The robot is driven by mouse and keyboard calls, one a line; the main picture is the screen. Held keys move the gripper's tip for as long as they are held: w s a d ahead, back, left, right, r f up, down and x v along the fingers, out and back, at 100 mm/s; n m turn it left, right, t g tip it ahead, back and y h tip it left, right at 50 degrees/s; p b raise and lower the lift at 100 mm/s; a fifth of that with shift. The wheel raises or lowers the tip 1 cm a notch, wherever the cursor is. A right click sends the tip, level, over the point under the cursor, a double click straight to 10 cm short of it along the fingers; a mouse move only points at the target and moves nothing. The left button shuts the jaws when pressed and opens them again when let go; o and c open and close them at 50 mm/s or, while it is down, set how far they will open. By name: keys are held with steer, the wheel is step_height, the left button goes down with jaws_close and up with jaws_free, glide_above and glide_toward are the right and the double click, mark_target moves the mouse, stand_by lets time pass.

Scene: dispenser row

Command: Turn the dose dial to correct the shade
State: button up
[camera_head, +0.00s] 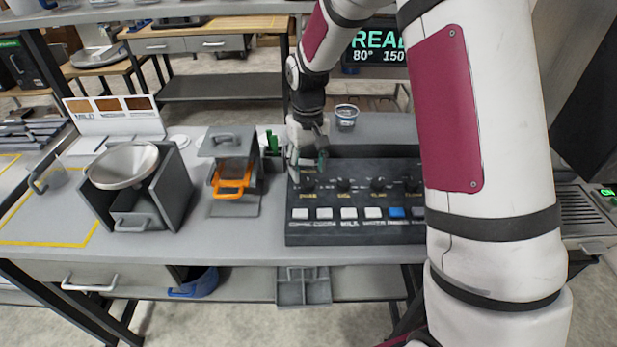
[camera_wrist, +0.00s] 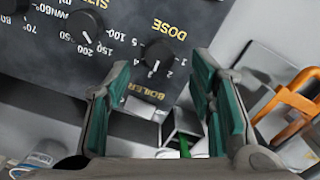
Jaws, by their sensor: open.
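The dose dial (camera_wrist: 157,54) is a round black knob with a white mark, under the printed word DOSE on the dark control panel (camera_wrist: 120,75). In the wrist view the knob sits between the two teal fingertips of my gripper (camera_wrist: 160,66), which are open with a gap on both sides. I cannot tell how far above the panel the tips are. In the head view my gripper (camera_head: 307,166) is over the panel's (camera_head: 350,229) far left corner, at the leftmost dial (camera_head: 307,185). A card with brown shade swatches (camera_head: 108,105) stands at the left.
Other dials (camera_head: 378,184) and a row of buttons (camera_head: 373,212) lie to the right on the panel. A steel funnel (camera_head: 123,165) and an orange-handled unit (camera_head: 231,180) stand to the left. A small cup (camera_head: 346,117) is behind. A screen (camera_head: 376,45) reads READ, 80°, 150, partly hidden.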

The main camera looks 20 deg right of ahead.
mark_target(308, 182)
steer(key=shift+f, duration=2.1)
steer(key=c, duration=1.2)
